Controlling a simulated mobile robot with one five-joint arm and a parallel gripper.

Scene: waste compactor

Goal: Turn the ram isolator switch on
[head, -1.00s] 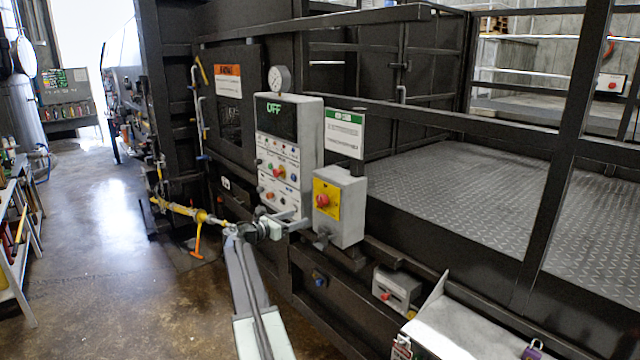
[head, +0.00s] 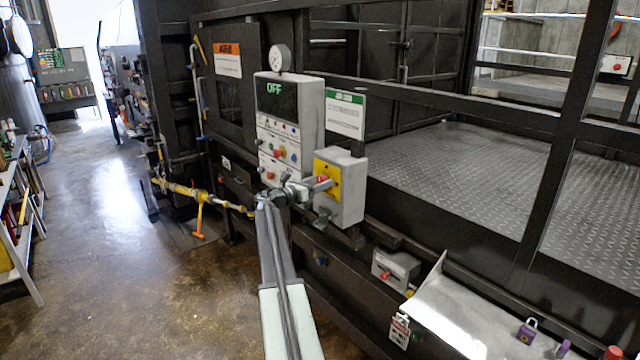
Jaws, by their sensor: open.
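A red rotary knob (head: 323,178) sits on a yellow plate (head: 331,171) on the front of a grey switch box (head: 348,205), which appears to be the ram isolator. My gripper (head: 322,184) is open, with its fingers in front of the plate at the knob. The fingers cover part of the knob, so its exact position and any contact cannot be told. The grey control panel (head: 308,112) left of the box shows a green "OFF" on its display.
A round gauge (head: 280,58) tops the panel. A smaller grey box with a red knob (head: 395,268) is mounted lower right, near a metal tray (head: 465,305) with padlocks beside it. A yellow bar (head: 190,190) extends left.

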